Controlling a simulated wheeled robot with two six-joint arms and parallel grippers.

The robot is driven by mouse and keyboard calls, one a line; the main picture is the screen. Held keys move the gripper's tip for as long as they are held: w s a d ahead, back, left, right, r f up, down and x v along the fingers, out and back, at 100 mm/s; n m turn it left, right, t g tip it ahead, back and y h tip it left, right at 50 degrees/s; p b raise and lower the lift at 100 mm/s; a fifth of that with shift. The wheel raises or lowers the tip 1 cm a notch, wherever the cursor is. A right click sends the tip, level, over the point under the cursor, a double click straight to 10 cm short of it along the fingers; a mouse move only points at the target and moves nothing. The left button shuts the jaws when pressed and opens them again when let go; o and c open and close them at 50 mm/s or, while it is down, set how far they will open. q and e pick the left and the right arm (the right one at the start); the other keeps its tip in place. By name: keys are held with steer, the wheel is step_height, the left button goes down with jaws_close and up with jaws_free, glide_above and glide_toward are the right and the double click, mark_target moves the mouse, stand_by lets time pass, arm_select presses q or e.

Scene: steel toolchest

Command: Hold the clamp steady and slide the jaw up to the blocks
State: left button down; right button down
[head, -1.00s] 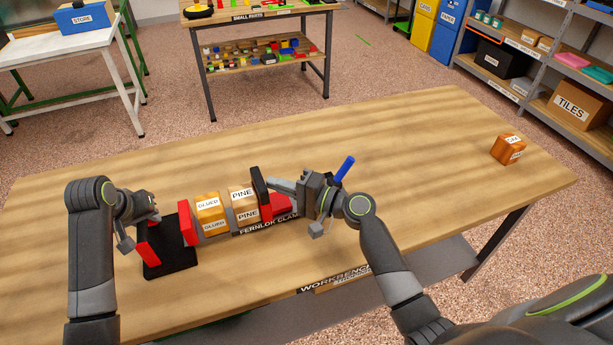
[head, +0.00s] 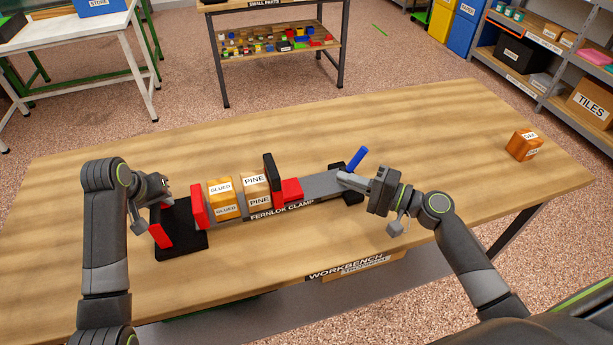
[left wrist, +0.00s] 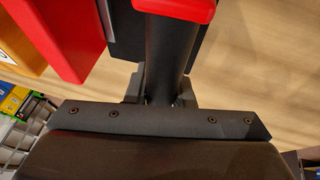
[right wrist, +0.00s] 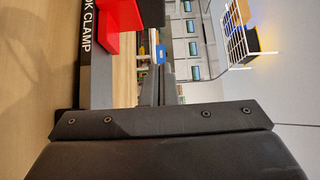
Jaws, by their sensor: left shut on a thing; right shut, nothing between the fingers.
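The Fernlok clamp (head: 318,186) lies along the workbench, its black base and a red grip (head: 160,236) at the left. Its red fixed jaw (head: 198,206) stands left of the GLUED block (head: 223,204) and PINE block (head: 257,195), which sit on the bar. The black sliding jaw (head: 269,170) with a red part (head: 291,191) is close to the PINE block's right side; I cannot tell if it touches. My left gripper (head: 160,205) is shut on the clamp's dark red-topped post (left wrist: 165,50). My right gripper (head: 344,177) is shut and empty by the clamp's right end.
A blue handle (head: 356,160) rises at the clamp's right end, close beside my right gripper. A small orange-brown block (head: 523,145) sits at the bench's far right. The bench top (head: 430,140) between is clear.

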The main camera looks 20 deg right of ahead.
mark_target(276, 175)
arm_select(q)
steer(key=shift+s+f, duration=0.2)
steer(key=shift+f, duration=0.15)
arm_select(e)
steer(key=x, duration=0.9)
steer(key=shift+w+a, duration=0.2)
steer(key=a, duration=0.3)
steer(key=shift+w+a, duration=0.1)
steer(key=shift+a, duration=0.55)
arm_select(q)
steer(key=shift+d, duration=0.1)
arm_select(e)
steer(key=shift+a+f, duration=0.1)
steer(key=shift+a, duration=1.8)
steer(key=shift+d, duration=0.1)
